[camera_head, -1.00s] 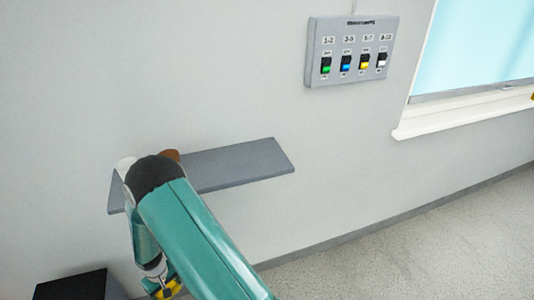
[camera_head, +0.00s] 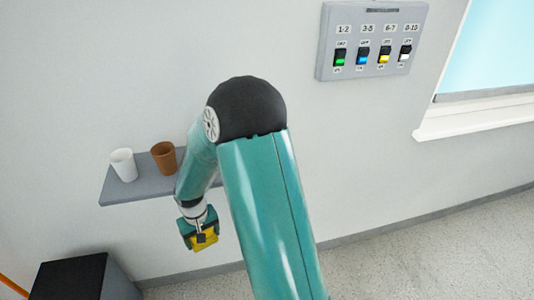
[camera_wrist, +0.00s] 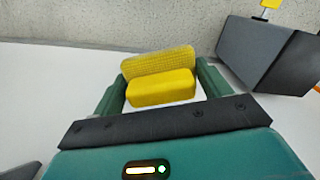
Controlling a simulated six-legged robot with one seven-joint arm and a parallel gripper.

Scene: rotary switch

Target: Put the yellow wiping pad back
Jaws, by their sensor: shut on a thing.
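The yellow wiping pad (camera_wrist: 160,88) is between the two fingers of my gripper (camera_wrist: 162,92) in the wrist view, touching both sides. It has a smooth block part and a textured part behind it. In the head view my gripper (camera_head: 201,238) hangs below the front of the grey shelf (camera_head: 140,188), with the yellow pad (camera_head: 205,240) in it, clear of the floor. My gripper is shut on the pad. My arm hides the right part of the shelf.
A white cup (camera_head: 123,165) and a brown cup (camera_head: 164,157) stand on the shelf's left part. A black-topped grey box (camera_head: 75,277) stands at lower left; a box also shows in the wrist view (camera_wrist: 262,52). A switch panel (camera_head: 372,40) is on the wall.

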